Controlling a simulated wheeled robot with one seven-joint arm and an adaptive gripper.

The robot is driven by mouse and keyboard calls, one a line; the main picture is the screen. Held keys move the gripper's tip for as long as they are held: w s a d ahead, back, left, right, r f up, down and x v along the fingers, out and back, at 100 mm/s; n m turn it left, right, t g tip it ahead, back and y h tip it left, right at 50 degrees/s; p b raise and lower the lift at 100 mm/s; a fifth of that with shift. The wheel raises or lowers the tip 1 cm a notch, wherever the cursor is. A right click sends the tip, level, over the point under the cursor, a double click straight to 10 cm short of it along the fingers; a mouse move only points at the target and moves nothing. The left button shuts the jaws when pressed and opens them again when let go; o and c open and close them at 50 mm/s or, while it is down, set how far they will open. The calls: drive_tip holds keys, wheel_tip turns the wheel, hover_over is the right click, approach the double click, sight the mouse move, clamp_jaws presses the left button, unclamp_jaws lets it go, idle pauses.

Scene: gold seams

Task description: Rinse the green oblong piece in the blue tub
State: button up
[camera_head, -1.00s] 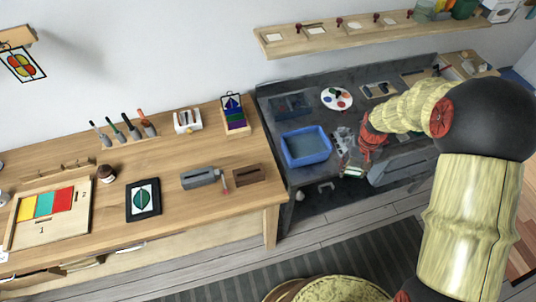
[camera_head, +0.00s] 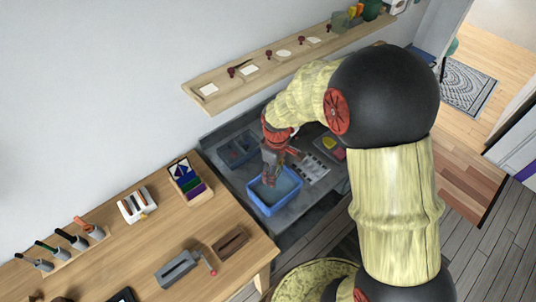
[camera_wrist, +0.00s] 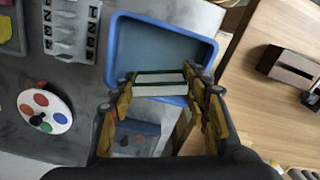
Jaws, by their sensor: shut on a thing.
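The blue tub (camera_head: 284,207) sits on the grey counter in the head view. It also shows in the wrist view (camera_wrist: 211,50), beyond my fingertips. My gripper (camera_wrist: 160,84) is shut on the green oblong piece (camera_wrist: 160,90), which shows as a pale bar with dark green edges between the two fingers. In the wrist view the piece overlaps the tub's near part. In the head view my gripper (camera_head: 270,176) is over the tub and hides part of its inside. I cannot tell whether the piece touches the water.
A white paint palette (camera_wrist: 45,111) and a grey slotted rack (camera_wrist: 71,28) lie beside the tub. A rack also shows in the head view (camera_head: 310,168). The wooden bench (camera_head: 150,245) stands left of the counter, with a grey block (camera_head: 177,268) on it. A wall shelf (camera_head: 245,82) runs above.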

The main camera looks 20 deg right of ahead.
sight(274, 193)
drive_tip(key=shift+w+f, duration=0.15)
drive_tip(key=shift+w, duration=0.15)
drive_tip(key=shift+s+f+b, duration=0.1)
drive_tip(key=shift+f+b, duration=4.3)
drive_tip(key=shift+f, duration=1.2)
drive_tip(key=shift+w+d, duration=0.25)
drive_tip(key=shift+d, duration=0.35)
drive_tip(key=shift+s+a+p, duration=0.25)
drive_tip(key=shift+a+p, duration=0.1)
drive_tip(key=shift+a, duration=0.2)
drive_tip(key=shift+r, duration=0.15)
drive_tip(key=shift+r+p, duration=4.4)
drive_tip(key=shift+r, duration=1.25)
